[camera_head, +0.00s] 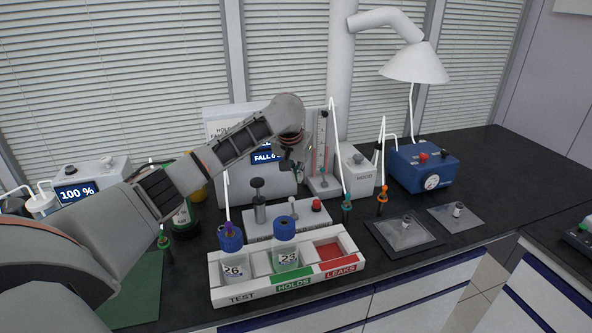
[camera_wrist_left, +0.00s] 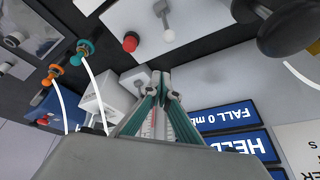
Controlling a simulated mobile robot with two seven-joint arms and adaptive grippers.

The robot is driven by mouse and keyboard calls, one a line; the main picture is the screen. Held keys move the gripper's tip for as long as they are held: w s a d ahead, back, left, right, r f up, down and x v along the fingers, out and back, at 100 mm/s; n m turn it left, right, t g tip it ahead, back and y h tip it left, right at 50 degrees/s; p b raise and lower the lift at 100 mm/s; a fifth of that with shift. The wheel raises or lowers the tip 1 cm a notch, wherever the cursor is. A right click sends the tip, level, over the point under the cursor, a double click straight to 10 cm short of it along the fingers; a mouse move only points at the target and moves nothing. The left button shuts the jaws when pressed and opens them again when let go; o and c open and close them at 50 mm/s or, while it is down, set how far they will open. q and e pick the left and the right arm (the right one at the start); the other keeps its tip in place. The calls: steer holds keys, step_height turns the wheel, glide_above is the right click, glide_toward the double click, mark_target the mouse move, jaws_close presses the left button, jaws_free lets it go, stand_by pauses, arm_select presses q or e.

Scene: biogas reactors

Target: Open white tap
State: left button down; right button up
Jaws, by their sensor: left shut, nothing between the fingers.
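The white tap appears to be the small white-knobbed lever (camera_head: 293,203) on a low white base (camera_head: 262,228), beside a red knob (camera_head: 316,205). In the left wrist view the white ball (camera_wrist_left: 169,36) lies just beyond my fingertips, apart from them, with the red knob (camera_wrist_left: 130,42) to its left. My left gripper (camera_head: 287,164) is above and behind the tap in the head view, in front of the display box. Its fingers (camera_wrist_left: 160,76) are shut and empty. My right gripper is in neither view.
A white tray (camera_head: 226,293) marked TEST, HOLDS and LEAKS stands in front, with blue-capped bottles 26 (camera_head: 231,262) and 23 (camera_head: 285,251). A dark plunger (camera_head: 258,200) stands left of the tap. Teal (camera_head: 347,207) and orange (camera_head: 382,200) tube fittings stand to the right.

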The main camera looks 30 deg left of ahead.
mark_target(293, 207)
arm_select(q)
steer(key=x, duration=0.4)
steer(key=shift+f+b, duration=0.1)
steer(key=shift+b, duration=0.2)
steer(key=shift+f, duration=0.25)
steer(key=shift+s+d+p, duration=0.1)
steer(key=shift+s+p, duration=0.2)
steer(key=shift+s, duration=0.9)
steer(key=shift+s+d, duration=0.15)
steer(key=shift+s, duration=0.5)
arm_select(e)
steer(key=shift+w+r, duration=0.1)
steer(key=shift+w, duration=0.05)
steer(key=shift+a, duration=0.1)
